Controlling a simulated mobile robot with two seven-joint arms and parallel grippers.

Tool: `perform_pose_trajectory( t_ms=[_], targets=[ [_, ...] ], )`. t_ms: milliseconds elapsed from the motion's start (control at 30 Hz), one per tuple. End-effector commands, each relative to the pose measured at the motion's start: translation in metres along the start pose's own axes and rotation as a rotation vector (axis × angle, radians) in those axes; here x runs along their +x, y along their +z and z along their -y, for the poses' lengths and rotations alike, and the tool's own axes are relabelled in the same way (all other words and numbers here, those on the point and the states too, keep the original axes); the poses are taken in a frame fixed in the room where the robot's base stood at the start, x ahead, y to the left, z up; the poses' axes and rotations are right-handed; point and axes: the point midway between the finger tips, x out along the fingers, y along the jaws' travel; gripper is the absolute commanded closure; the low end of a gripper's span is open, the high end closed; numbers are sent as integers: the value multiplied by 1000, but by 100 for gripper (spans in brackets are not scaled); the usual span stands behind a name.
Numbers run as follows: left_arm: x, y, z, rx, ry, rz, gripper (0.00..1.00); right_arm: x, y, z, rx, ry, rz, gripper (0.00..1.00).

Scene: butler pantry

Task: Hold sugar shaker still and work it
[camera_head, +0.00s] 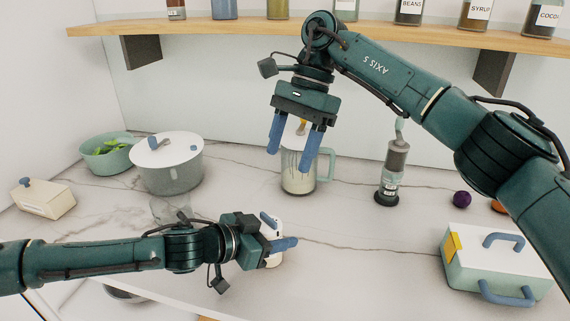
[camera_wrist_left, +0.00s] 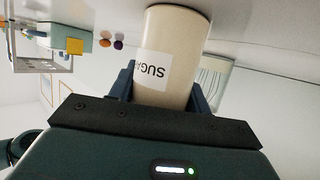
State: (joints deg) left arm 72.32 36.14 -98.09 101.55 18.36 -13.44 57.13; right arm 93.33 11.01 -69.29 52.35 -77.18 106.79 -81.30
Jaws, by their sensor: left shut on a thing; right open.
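The sugar shaker (camera_wrist_left: 172,50) is a cream cylinder with a white label reading "SUGA", partly cut off. In the head view the shaker (camera_head: 274,259) stands on the marble counter, mostly covered by my left gripper (camera_head: 282,241). My left gripper (camera_wrist_left: 163,88) is shut on the shaker, with one blue finger on each side of it. My right gripper (camera_head: 294,146) is open and points down, with its fingers apart. It appears in front of the top of a glass jug (camera_head: 297,182), higher in the picture than the shaker; nothing shows held in it.
A grey pot (camera_head: 172,172), a green bowl (camera_head: 108,158) and a cream box (camera_head: 43,202) stand at left. A dark-based grinder (camera_head: 392,175), a purple ball (camera_head: 461,199) and a mint case (camera_head: 497,279) stand at right. A wooden shelf (camera_head: 225,32) with jars runs above.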

Motion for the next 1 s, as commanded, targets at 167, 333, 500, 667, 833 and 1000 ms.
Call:
perform_pose_trajectory(
  t_ms=[167,333,500,667,833,1000],
  targets=[
    [0,1,-1,-1,2,1,83,-2,0,0,-1,0,0,36],
    [0,1,-1,-1,2,1,83,-2,0,0,-1,0,0,36],
    [0,1,-1,-1,2,1,41,-1,0,0,-1,0,0,36],
    [0,0,-1,-1,1,0,28,-1,0,0,-1,0,0,36],
    [0,0,0,0,1,0,26,-1,0,0,0,0,0,36],
    [-5,0,0,-1,0,0,26,-1,0,0,0,0,0,36]
  ],
)
